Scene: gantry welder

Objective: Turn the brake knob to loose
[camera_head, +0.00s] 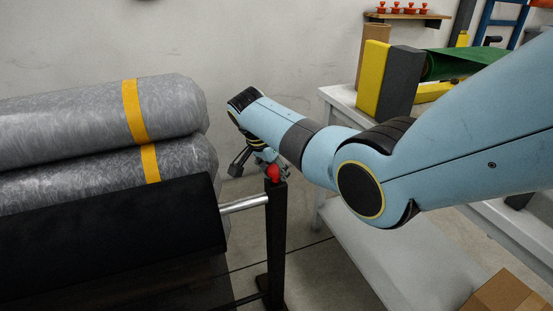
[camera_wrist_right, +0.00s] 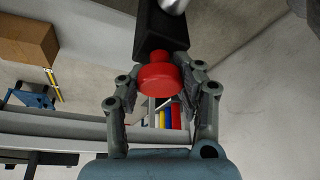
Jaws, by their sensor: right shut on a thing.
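The brake knob (camera_head: 274,173) is red and sits at the top of a black upright post (camera_head: 276,230). In the right wrist view the round red knob (camera_wrist_right: 160,85) sits on the end of the black post (camera_wrist_right: 158,32). My right gripper (camera_head: 262,168) is at the knob, and its fingers partly hide it in the head view. In the right wrist view the fingers of my right gripper (camera_wrist_right: 162,88) stand on both sides of the knob and are shut on it. My left gripper is not in view.
A metal shaft (camera_head: 244,204) joins the post to a black roller (camera_head: 120,232). Grey rolls with orange bands (camera_head: 70,120) lie behind it. A white table (camera_head: 340,100) with yellow and grey blocks (camera_head: 388,80) stands right. A cardboard box (camera_head: 505,295) is at the lower right.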

